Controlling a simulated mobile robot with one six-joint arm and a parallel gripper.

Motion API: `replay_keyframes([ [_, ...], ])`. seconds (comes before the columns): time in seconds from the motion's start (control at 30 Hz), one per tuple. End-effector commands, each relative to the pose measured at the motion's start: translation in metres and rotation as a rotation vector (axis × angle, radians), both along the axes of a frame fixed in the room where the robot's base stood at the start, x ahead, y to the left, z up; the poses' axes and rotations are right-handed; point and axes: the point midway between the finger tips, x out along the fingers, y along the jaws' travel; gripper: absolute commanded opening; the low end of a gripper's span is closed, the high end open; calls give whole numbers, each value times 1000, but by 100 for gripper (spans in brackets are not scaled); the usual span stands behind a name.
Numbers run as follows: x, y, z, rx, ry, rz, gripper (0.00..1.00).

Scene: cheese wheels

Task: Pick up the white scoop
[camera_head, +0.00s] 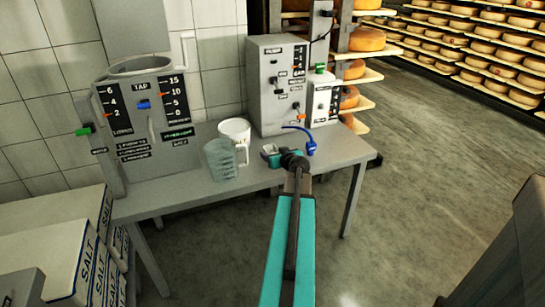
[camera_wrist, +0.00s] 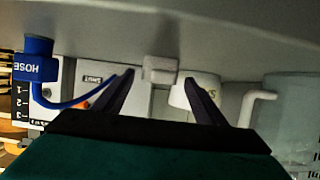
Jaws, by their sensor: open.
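A small pale scoop-like thing (camera_head: 269,152) lies near the front edge of the grey table (camera_head: 190,195), just left of my gripper (camera_head: 287,158). In the wrist view, a small whitish block (camera_wrist: 160,68) shows between and just beyond the two dark fingertips of my gripper (camera_wrist: 157,77). It looks like the end of the white scoop, but its full shape is hidden. My gripper is open, with a finger on each side of the block. I cannot tell whether either finger touches it.
A blue hose piece (camera_head: 309,146) lies close right of my gripper. A clear jug (camera_head: 220,162) and a white mug (camera_head: 237,129) stand to its left. A grey control box (camera_head: 266,85) stands behind. Salt boxes (camera_head: 88,265) are at lower left; open floor is on the right.

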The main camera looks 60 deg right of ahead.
Motion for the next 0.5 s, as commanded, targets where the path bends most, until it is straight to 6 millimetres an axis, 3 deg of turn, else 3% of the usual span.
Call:
replay_keyframes([
  [0.2,12,-10,-6,0,-1,0,65],
  [0.5,13,-11,-7,0,-1,-1,65],
])
